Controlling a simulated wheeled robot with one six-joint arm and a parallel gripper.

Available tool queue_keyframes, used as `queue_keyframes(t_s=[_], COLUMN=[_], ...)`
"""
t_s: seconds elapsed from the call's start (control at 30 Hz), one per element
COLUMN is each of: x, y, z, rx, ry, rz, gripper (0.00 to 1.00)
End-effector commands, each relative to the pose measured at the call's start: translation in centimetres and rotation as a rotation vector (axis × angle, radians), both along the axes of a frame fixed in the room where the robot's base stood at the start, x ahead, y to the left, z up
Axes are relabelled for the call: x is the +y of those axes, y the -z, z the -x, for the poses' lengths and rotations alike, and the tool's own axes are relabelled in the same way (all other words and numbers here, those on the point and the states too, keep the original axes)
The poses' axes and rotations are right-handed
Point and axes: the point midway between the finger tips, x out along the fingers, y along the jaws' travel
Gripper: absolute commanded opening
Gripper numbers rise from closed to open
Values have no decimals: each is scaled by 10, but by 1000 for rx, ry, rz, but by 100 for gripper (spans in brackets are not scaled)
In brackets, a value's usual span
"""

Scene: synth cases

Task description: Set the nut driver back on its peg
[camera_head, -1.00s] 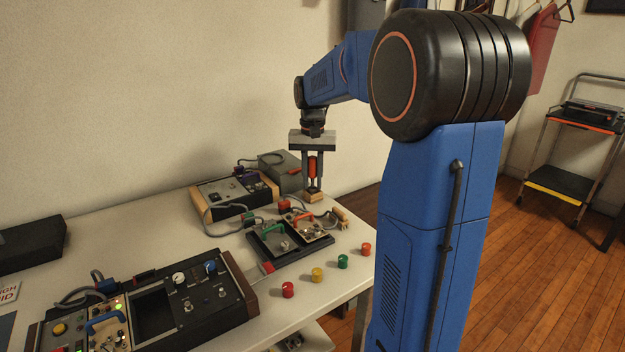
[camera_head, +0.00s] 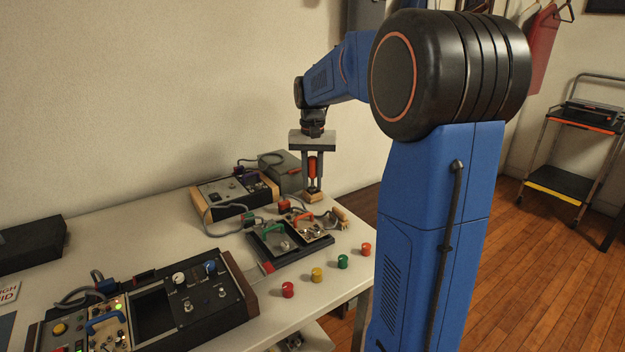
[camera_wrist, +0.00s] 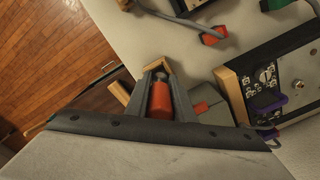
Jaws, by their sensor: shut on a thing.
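The nut driver (camera_head: 313,168) has a red handle and stands upright between the two grey fingers of my gripper (camera_head: 313,182), which is shut on it. It also shows in the wrist view (camera_wrist: 160,103), with a finger on either side. A small light wooden block (camera_head: 314,197), which looks like the peg's base, is directly below the fingertips at the table's far right corner. In the wrist view the block (camera_wrist: 157,66) shows past the fingertips. The driver's tip and the peg are hard to make out, so I cannot tell whether they touch.
A grey box (camera_head: 281,172) and a wood-sided instrument (camera_head: 232,194) stand close left of my gripper. A black tray (camera_head: 262,247) with panels lies in front. Several coloured caps, one red (camera_head: 366,249), line the front edge. The table's right edge is near.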

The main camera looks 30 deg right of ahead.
Motion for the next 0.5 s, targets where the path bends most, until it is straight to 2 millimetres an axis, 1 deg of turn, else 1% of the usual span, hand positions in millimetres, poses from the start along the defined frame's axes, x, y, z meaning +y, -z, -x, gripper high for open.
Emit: queue_keyframes(t_s=[0.5], x=[0], y=[8], z=[0], rx=[0], ry=[0], rz=[0], gripper=[1])
